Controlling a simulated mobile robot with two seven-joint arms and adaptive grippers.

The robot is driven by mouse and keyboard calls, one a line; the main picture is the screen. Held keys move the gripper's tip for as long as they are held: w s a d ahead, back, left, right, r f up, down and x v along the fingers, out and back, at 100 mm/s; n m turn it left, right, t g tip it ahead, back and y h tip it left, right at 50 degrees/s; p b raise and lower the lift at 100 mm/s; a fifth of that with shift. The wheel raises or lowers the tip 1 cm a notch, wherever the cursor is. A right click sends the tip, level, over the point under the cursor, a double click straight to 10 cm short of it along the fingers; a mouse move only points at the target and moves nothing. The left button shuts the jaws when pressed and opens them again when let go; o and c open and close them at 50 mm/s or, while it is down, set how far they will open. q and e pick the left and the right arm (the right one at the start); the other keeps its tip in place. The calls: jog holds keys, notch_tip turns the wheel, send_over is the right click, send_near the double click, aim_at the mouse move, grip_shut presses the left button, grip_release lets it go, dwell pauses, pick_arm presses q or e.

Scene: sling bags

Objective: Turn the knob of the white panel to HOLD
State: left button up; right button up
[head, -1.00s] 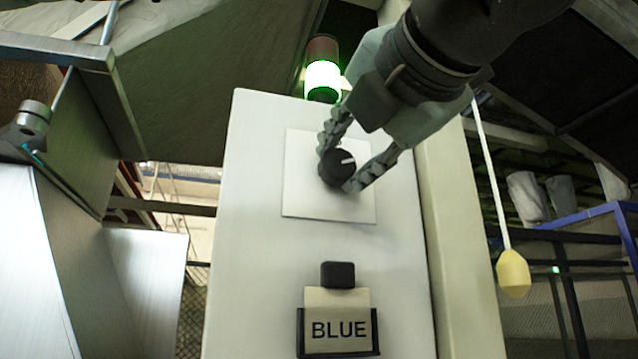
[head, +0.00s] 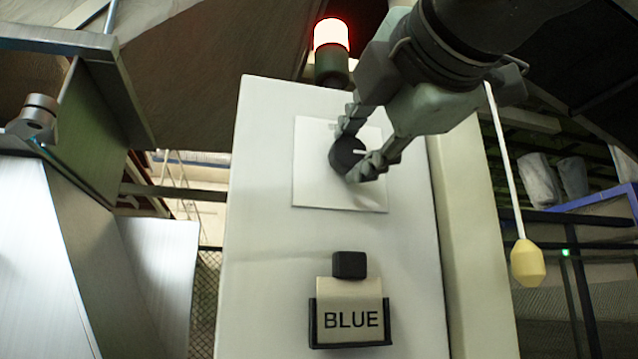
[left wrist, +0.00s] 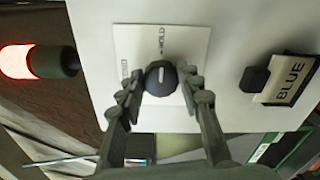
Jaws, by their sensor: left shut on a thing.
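The white panel (head: 312,185) is a square plate on the front of a pale cabinet. Its round black knob (head: 345,152) has a white pointer line, which points right in the head view. In the left wrist view the knob (left wrist: 160,80) shows its line pointing up, towards the printed HOLD mark (left wrist: 161,41). A second small mark (left wrist: 124,69) at the panel's left there is too small to read. My left gripper (head: 358,143) is shut on the knob, one finger on each side. In the left wrist view its fingers (left wrist: 160,90) flank the knob. My right gripper is not in view.
A signal lamp (head: 331,35) above the cabinet glows red. Below the panel are a black block (head: 349,265) and a holder with a BLUE card (head: 350,321). A yellow pull handle (head: 527,264) hangs at the right. Metal machinery (head: 60,250) stands at the left.

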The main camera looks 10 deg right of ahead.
pick_arm(q)
jog(key=o, duration=1.2)
jog(key=shift+c, duration=0.2)
